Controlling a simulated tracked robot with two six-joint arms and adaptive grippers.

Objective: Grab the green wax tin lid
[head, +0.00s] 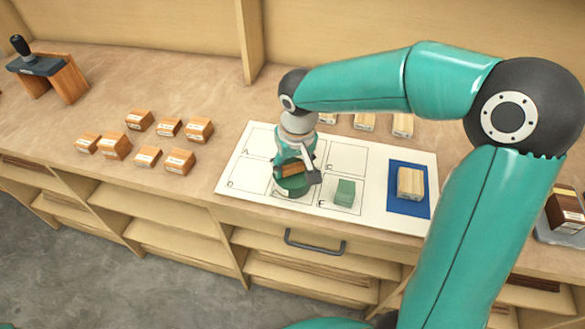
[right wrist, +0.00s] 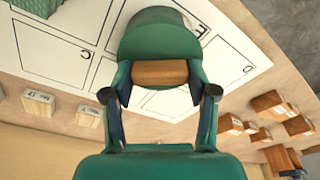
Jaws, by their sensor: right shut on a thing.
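The green wax tin lid (head: 292,187) is round and dark green, low over the white board in the head view. A brown wooden bar (head: 291,170) lies across it and looks like its grip. In the right wrist view the lid (right wrist: 158,38) shows behind the bar (right wrist: 160,73). My right gripper (head: 298,168) is shut on the bar from both sides, also in the right wrist view (right wrist: 160,85). I cannot tell whether the lid rests on a tin or hangs just above the board; its underside is hidden. My left gripper is out of view.
The white board (head: 232,183) has outlined, lettered cells. A green block (head: 344,193) stands right of the lid, and a pale wood block (head: 410,184) sits on a blue pad (head: 397,206). Several brown blocks (head: 115,147) lie left; pale blocks (head: 364,122) stand behind the board.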

